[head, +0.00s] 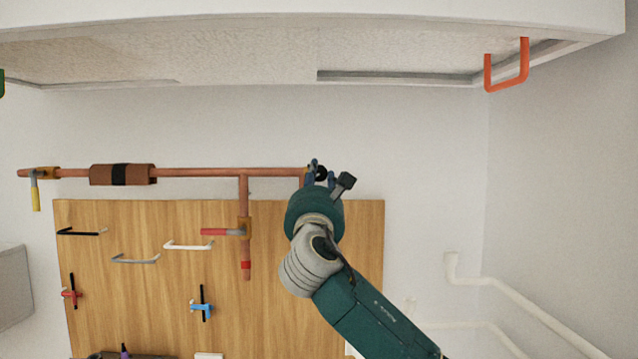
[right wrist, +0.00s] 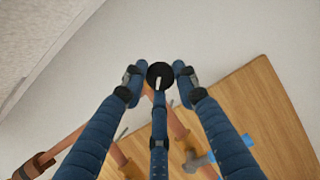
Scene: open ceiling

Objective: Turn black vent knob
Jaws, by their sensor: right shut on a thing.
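The black vent knob (head: 321,173) is a small round disc at the right end of the copper pipe (head: 205,172), high on the wall. In the right wrist view the knob (right wrist: 160,75) has a pale mark on its face and sits between the fingertips. My right gripper (head: 317,172) reaches up to it and is shut on the knob, with two blue fingers at its sides and a third (right wrist: 158,125) below. The gripper hides part of the knob and the pipe end in the head view. My left gripper is not in view.
A wooden board (head: 150,270) with handles and a blue valve (head: 201,307) hangs below the pipe. A yellow-handled valve (head: 35,190) and a red-handled valve (head: 222,232) sit on the pipework. An orange handle (head: 507,85) hangs from the ceiling edge. White pipes (head: 500,292) run at right.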

